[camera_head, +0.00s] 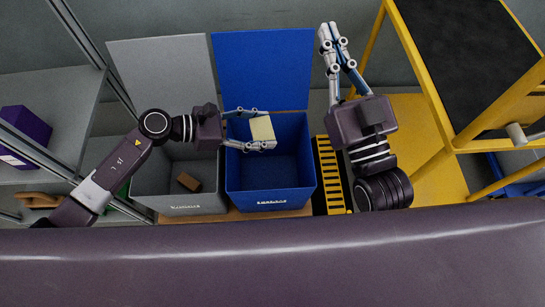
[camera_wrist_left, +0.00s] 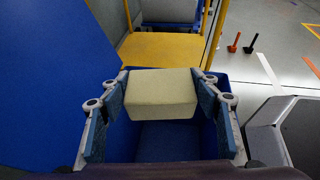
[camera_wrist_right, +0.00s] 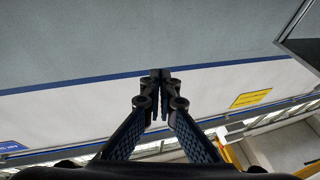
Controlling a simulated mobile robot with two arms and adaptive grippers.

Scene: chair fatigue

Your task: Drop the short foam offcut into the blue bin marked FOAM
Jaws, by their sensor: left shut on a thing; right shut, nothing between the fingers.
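The foam offcut is a pale cream block (camera_head: 262,129) held between the fingers of my left gripper (camera_head: 262,128). My left gripper is shut on it, and both fingers press its sides in the left wrist view, where the block (camera_wrist_left: 162,100) sits over the blue bin. The blue bin (camera_head: 270,199) stands open, its lid (camera_head: 263,68) raised behind it. White lettering on its front is too small to read. The block is above the bin's opening. The visible bin floor looks empty. My right gripper (camera_head: 328,30) is shut and empty, pointing up to the right of the blue lid.
A grey bin (camera_head: 180,205) with a raised lid stands left of the blue bin and holds a brown block (camera_head: 188,181). A yellow slotted strip (camera_head: 329,175) and a yellow frame with a dark panel (camera_head: 465,50) are on the right. A purple box (camera_head: 22,137) sits on the left shelf.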

